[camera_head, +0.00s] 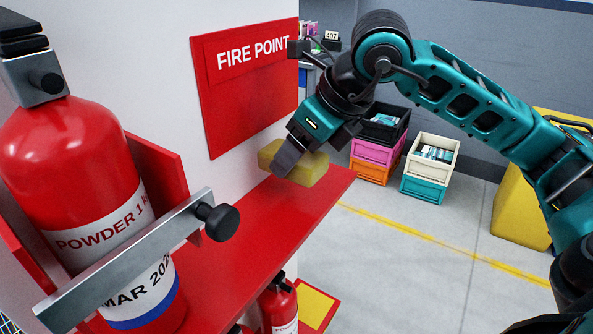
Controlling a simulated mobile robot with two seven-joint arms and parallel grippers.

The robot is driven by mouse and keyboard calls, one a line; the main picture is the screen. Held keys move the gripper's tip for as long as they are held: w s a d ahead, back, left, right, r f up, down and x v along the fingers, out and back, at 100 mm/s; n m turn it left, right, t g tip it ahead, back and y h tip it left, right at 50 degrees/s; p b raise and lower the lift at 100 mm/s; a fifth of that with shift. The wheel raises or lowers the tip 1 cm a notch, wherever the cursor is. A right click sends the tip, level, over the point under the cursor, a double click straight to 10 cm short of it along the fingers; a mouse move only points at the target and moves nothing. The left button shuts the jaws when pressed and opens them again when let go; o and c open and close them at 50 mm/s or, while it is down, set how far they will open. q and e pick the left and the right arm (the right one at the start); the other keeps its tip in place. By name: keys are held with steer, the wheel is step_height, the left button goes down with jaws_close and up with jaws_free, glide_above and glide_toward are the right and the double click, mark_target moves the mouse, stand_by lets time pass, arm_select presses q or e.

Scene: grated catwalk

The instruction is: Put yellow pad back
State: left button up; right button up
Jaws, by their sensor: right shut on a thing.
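The yellow pad (309,169) is a block at the far right end of the red shelf (237,225), below the FIRE POINT sign. My right gripper (287,160) comes in from the upper right and is shut on the yellow pad. The fingers cover part of the pad's front. I cannot tell whether the pad's underside touches the shelf. My left gripper is not in view.
A red fire extinguisher (62,150) with a metal bar (125,265) across it stands at the left. Another extinguisher (279,305) is below the shelf. Stacked crates (375,150) stand behind on the floor. The shelf's middle is clear.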

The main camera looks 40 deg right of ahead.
step_height(320, 180, down, 4)
steer(key=shift+f, duration=0.3)
steer(key=shift+w+f, duration=0.15)
steer(key=shift+f, duration=0.05)
steer(key=o, duration=0.9)
steer(key=shift+o, duration=0.2)
